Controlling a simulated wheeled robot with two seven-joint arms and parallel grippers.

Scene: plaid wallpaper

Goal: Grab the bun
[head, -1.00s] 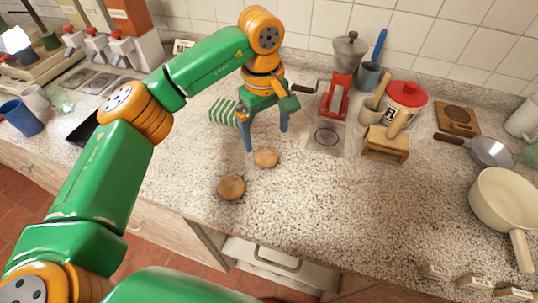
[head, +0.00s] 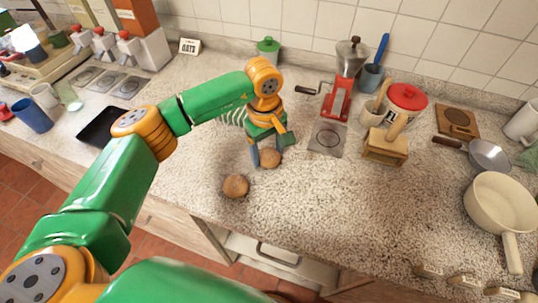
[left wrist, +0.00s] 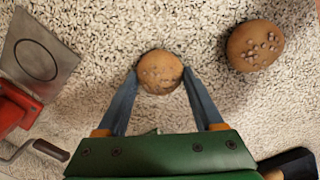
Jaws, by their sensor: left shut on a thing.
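Two round brown buns are on the speckled counter. One bun (head: 270,159) is between the fingers of my left gripper (head: 266,163). In the left wrist view this bun (left wrist: 160,72) shows a seeded top, and the blue fingertips of my left gripper (left wrist: 160,80) touch it on both sides. My left gripper is shut on it, at counter level. The other bun (head: 236,186) lies free, nearer the counter's front edge; it also shows in the left wrist view (left wrist: 255,46) at the upper right. My right gripper is not in view.
A grey plate with a circle (head: 327,139) and a red grinder (head: 337,98) stand right of my gripper. A wooden box (head: 385,146) is farther right, with a cream pan (head: 499,203) at the right edge. A dark tray (head: 104,127) lies left. The front middle counter is clear.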

